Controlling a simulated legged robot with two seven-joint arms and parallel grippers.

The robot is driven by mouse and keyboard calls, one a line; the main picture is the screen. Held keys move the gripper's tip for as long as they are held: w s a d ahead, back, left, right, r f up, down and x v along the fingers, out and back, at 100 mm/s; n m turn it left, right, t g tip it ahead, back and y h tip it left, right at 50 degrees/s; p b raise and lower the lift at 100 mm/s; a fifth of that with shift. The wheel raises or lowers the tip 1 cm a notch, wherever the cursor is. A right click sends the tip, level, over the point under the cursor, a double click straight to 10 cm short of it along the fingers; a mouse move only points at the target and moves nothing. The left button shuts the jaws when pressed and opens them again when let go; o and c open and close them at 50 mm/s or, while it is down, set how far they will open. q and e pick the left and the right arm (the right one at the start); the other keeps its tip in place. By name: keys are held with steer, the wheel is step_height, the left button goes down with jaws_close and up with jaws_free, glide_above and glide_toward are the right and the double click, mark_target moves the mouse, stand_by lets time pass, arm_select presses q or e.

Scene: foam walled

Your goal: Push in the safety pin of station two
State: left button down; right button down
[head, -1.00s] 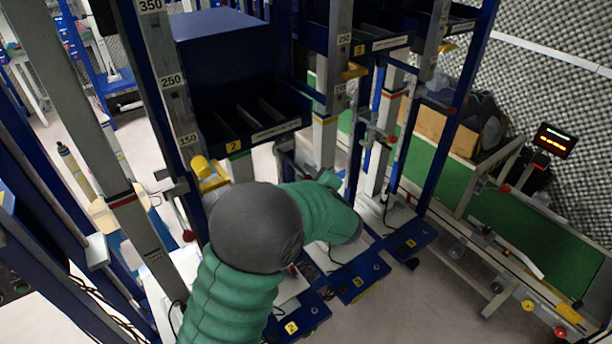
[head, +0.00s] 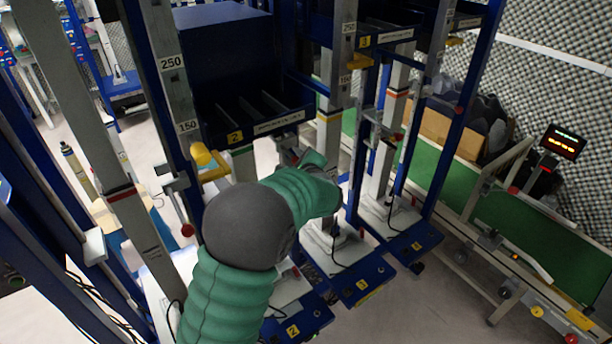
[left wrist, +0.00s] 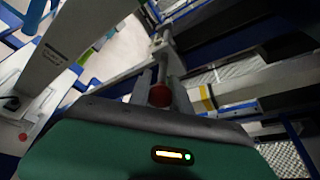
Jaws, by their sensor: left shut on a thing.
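Station two carries a yellow "2" label (head: 235,138) on its dark blue tray and another "2" label (head: 292,330) on its blue base. My left arm reaches across in front of this station in the head view, and its green sleeve hides much of the post. In the left wrist view my left gripper (left wrist: 161,92) is shut on the safety pin, whose round red knob (left wrist: 160,96) shows between the grey fingers. In the head view the fingertips are mostly hidden behind the green sleeve. My right gripper is not in view.
A yellow handle (head: 207,165) and a red ball knob (head: 187,230) are close to the left of my arm. A grey scale post (head: 168,75) stands at the left. A base labelled "3" (head: 362,285) lies to the right. Open floor (head: 400,315) shows at the front right.

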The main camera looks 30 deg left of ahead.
arm_select(q)
steer(key=shift+w+a+f, duration=0.15)
steer(key=shift+w+a, duration=0.1)
steer(key=shift+a, duration=0.5)
steer(key=shift+d, duration=0.1)
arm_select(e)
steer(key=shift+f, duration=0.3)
arm_select(q)
steer(key=c, duration=1.4)
jaws_free()
steer(key=shift+o, duration=1.1)
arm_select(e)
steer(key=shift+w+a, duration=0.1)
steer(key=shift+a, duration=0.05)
arm_select(q)
steer(key=v, duration=1.6)
steer(key=shift+d, duration=0.2)
steer(key=shift+s+a, duration=0.1)
steer(key=shift+s, duration=0.1)
